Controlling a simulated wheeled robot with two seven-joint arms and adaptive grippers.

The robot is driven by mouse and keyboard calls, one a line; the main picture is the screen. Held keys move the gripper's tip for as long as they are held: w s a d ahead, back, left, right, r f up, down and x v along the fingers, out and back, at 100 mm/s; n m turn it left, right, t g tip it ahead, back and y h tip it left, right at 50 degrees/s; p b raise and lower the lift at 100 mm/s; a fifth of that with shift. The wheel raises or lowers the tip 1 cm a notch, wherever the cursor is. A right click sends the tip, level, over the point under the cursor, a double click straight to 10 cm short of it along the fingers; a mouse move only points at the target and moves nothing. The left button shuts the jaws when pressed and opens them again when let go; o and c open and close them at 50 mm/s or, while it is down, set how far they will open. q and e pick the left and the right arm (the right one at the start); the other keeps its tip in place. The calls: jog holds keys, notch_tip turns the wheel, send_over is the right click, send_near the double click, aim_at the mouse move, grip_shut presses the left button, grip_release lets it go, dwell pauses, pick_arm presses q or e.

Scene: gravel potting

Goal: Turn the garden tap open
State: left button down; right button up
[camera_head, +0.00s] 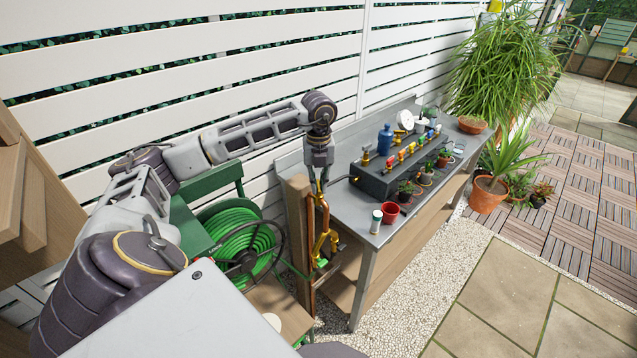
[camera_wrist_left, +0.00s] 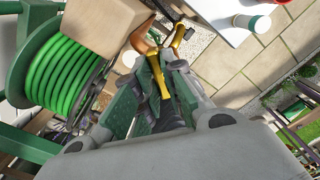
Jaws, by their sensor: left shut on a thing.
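The garden tap's copper pipe (camera_head: 325,215) runs down a wooden post (camera_head: 298,225) at the left end of the bench, with yellow brass fittings (camera_head: 333,241) lower down. My left gripper (camera_head: 320,181) is at the top of this pipework, pointing down. In the left wrist view, my left gripper (camera_wrist_left: 153,92) has its green finger pads shut on a yellow brass lever (camera_wrist_left: 157,76), beside the copper bend (camera_wrist_left: 143,44). The fingers hide part of the lever, and how far it is turned cannot be told. My right gripper is not in view.
A green hose reel (camera_head: 238,238) stands left of the post. The grey bench (camera_head: 352,208) holds a red pot (camera_head: 390,212), a white-and-green container (camera_head: 376,222), a blue bottle (camera_head: 385,140) and small plants. The white slatted fence (camera_head: 200,85) is behind.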

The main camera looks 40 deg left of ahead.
pick_arm(q)
jog(key=shift+n, duration=1.6)
jog(key=n, duration=0.3)
jog(key=shift+n, duration=0.8)
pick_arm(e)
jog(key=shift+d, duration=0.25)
